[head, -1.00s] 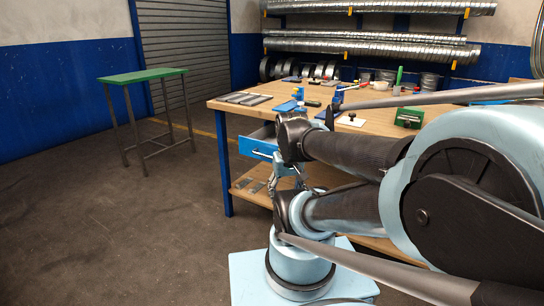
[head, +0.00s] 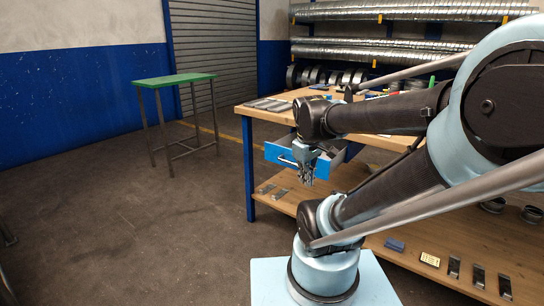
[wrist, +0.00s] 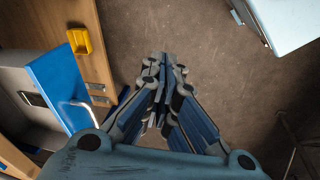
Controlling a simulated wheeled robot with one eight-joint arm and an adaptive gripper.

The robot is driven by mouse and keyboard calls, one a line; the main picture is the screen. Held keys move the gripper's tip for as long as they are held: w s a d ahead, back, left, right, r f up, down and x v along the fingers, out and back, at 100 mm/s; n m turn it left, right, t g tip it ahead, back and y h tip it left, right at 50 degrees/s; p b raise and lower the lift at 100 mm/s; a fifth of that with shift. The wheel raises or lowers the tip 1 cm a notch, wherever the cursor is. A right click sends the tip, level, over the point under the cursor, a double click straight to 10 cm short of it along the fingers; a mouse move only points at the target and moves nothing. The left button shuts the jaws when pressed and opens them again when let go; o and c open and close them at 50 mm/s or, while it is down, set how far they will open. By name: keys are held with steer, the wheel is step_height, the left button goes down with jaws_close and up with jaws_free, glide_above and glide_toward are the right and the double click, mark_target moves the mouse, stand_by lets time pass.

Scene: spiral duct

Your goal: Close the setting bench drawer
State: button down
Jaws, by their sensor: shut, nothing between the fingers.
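The setting bench drawer (head: 283,156) has a blue front with a pale handle. It stands pulled out from under the wooden bench top (head: 268,114). In the wrist view its blue front (wrist: 58,88) and metal handle (wrist: 78,112) are at the left, with the grey inside behind. My gripper (head: 307,181) points down in front of the drawer's right part in the head view, near the front panel. In the wrist view my gripper (wrist: 162,62) is shut and empty, to the right of the handle. I cannot tell whether it touches the drawer.
A lower wooden shelf (head: 385,222) holds several small metal parts. A yellow bin (wrist: 82,40) shows beside the drawer in the wrist view. A green-topped table (head: 175,80) stands at the back left.

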mark_target(270, 153)
steer(key=w+a+r+n+h, duration=0.1)
steer(key=w+a+r+n, duration=0.1)
steer(key=w+a+n, duration=0.45)
steer(key=w+a+r+n+t, duration=0.1)
steer(key=w+a+n, duration=0.2)
steer(key=w+n, duration=0.55)
steer(key=w+a+r+n+h, duration=0.1)
steer(key=w+a+r+n, duration=0.1)
steer(key=w+a+n, duration=0.55)
steer(key=shift+m, duration=0.95)
steer(key=w+d+f, duration=0.2)
steer(key=f, duration=0.1)
steer(key=w+d+f, duration=0.5)
steer(key=f, duration=0.1)
steer(key=shift+w+d+f, duration=0.15)
steer(key=shift+d+f, duration=0.1)
steer(key=shift+d, duration=0.05)
